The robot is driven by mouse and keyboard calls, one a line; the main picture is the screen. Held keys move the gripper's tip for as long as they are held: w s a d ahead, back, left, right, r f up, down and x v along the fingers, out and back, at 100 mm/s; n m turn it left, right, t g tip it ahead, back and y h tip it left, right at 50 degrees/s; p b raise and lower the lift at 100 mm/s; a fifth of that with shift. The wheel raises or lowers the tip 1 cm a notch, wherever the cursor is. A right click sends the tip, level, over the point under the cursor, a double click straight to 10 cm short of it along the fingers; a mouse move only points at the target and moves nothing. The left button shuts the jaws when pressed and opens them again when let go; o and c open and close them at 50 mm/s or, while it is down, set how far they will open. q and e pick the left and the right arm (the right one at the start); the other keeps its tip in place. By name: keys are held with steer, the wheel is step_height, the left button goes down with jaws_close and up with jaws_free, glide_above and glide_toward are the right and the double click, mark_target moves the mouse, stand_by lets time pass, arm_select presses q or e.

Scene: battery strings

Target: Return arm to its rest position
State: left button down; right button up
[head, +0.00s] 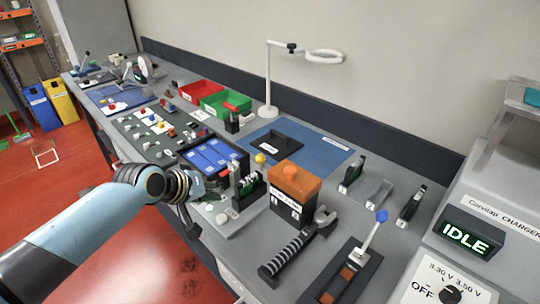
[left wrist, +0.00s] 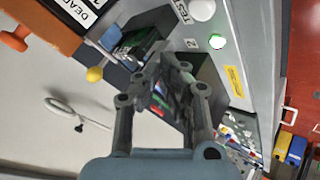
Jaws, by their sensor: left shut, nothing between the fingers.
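My left arm comes in from the left in the head view, and its blue-grey forearm reaches over the front edge of the bench. My left gripper (head: 190,212) is at the front edge of the bench, beside a small fixture with upright slots (head: 247,190). It is shut and empty. My right gripper is not in view.
Close to the gripper are a blue-celled tray (head: 212,158) and an orange-topped box (head: 296,185). A charger with an IDLE display (head: 467,236) stands at the right. The red floor (head: 75,155) is open left of the bench.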

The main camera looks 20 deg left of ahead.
arm_select(q)
steer(key=s+d+r+m+g+y, duration=0.15)
steer(key=s+r+m+g, duration=0.35)
steer(key=s, duration=0.8)
steer(key=s+d+r+m+y, duration=0.1)
steer(key=s+d+r+m, duration=0.2)
steer(key=s+r, duration=0.7)
steer(key=s+a+f+g+b, duration=0.15)
steer(key=f+b, duration=0.45)
steer(key=f, duration=1.4)
steer(key=s+a+f+b, duration=0.1)
steer(key=s+f+b, duration=0.35)
steer(key=f, duration=1.65)
steer(key=s+f+b, duration=0.6)
steer(key=s+f, duration=0.3)
steer(key=f, duration=0.5)
steer(key=s+a+f+g+b, duration=0.1)
steer(key=s+f+b, duration=0.6)
steer(key=f, duration=0.8)
steer(key=shift+s+a+n, duration=0.25)
steer(key=shift+s+n, duration=0.15)
steer(key=shift+s, duration=0.5)
steer(key=shift+g+b, duration=0.3)
steer(key=shift+g, duration=0.05)
